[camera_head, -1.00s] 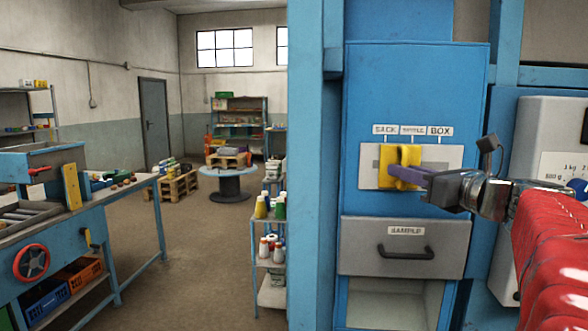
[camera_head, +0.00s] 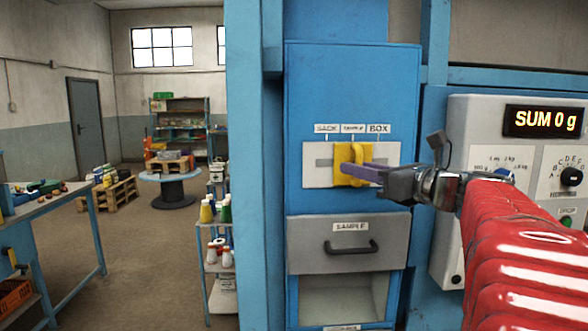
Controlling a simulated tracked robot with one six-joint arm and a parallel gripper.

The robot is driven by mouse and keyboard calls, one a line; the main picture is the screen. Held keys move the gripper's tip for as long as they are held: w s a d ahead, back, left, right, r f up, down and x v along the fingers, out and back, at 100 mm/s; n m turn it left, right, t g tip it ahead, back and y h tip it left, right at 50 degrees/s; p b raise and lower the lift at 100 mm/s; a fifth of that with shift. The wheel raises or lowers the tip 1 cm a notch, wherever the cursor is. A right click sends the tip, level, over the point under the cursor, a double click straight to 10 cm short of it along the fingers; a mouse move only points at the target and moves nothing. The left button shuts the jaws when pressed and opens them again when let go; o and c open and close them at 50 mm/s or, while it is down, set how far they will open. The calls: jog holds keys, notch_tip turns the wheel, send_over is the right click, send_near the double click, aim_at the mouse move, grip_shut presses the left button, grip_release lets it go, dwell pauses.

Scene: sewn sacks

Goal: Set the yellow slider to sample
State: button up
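The yellow slider (camera_head: 344,158) sits on a pale slotted plate (camera_head: 391,156) on the blue cabinet front. Above the plate are the labels SACK (camera_head: 327,128), SAMPLE (camera_head: 353,128) and BOX (camera_head: 378,128). The slider's body is roughly under the SAMPLE label. My gripper (camera_head: 358,170) reaches in from the right, with a purple finger at the slider's raised grip, overlapping its lower part. Only one finger shows clearly; whether the fingers are closed on the grip is hidden.
A grey drawer (camera_head: 306,250) marked SAMPLE, with a black handle, is below the slider, and an open bay (camera_head: 341,305) lies under it. A grey panel with a display reading "SUM 0 g" (camera_head: 543,121) is at right. A blue post (camera_head: 251,200) stands at left.

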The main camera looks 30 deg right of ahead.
jog(key=s+d, duration=0.2)
jog(key=s, duration=1.1)
jog(key=shift+s, duration=0.35)
dwell(0.4)
jog(key=w+a+f+n+g, duration=0.3)
jog(key=a+f+n+g, duration=0.35)
jog(key=f, duration=0.65)
jog(key=w+a+f+n+g, duration=0.35)
jog(key=a+f+n, duration=0.45)
jog(key=f, duration=0.4)
jog(key=s+a+f+n+g+h, duration=0.1)
jog(key=s+a+f+n, duration=0.3)
jog(key=a+n, duration=0.4)
jog(key=s+a+f+n+g+h, duration=0.1)
jog(key=s+a+f+n, duration=0.3)
jog(key=s+a+n, duration=0.3)
jog(key=a+n, duration=0.2)
jog(key=n, duration=0.3)
jog(key=shift+f+h, duration=0.2)
jog(key=shift+h, duration=0.1)
